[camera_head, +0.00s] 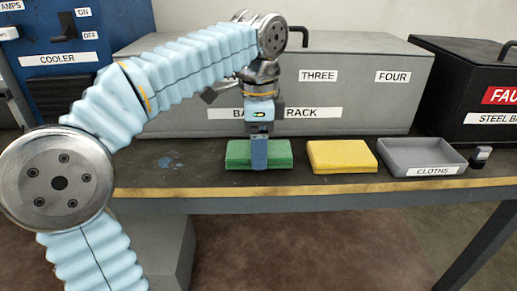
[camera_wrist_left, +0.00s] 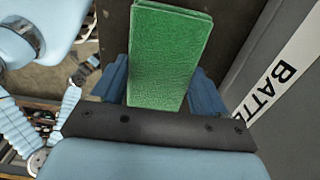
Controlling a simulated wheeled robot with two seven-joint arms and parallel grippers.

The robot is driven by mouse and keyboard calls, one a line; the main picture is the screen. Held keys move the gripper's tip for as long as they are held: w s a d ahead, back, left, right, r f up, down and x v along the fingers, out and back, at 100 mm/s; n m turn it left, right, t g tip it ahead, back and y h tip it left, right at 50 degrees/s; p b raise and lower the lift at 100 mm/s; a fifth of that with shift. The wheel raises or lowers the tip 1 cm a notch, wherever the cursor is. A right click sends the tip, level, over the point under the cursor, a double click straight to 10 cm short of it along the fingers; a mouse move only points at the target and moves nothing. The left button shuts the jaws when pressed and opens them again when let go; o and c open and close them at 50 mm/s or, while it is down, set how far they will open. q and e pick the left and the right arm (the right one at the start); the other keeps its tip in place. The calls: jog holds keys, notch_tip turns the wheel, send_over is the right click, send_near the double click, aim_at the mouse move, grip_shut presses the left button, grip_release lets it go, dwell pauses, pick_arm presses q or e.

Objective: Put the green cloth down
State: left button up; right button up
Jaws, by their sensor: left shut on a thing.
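The green cloth (camera_head: 282,154) is a flat folded block at the table's front part, left of a yellow cloth. My left gripper (camera_head: 259,160) comes down over it from above and is shut on it, with the fingers across its middle. In the left wrist view the green cloth (camera_wrist_left: 168,55) lies between the two blue fingers of the left gripper (camera_wrist_left: 160,88). The cloth looks level and at or very near the tabletop; I cannot tell whether it touches. My right gripper is not in view.
The yellow cloth (camera_head: 341,156) and a grey tray (camera_head: 432,170) labelled CLOTHS stand to the right. A small dark object (camera_head: 480,156) is beside the tray. A grey battery rack (camera_head: 350,105) stands behind, a black bin (camera_head: 485,95) at right. The table (camera_head: 190,184) is clear at left.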

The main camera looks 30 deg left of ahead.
pick_arm(q)
jog(key=shift+f, duration=0.25)
jog(key=shift+f, duration=0.2)
jog(key=o, duration=1.1)
notch_tip(320, 180, up, 12)
jog(key=p, duration=0.4)
jog(key=shift+r, duration=0.2)
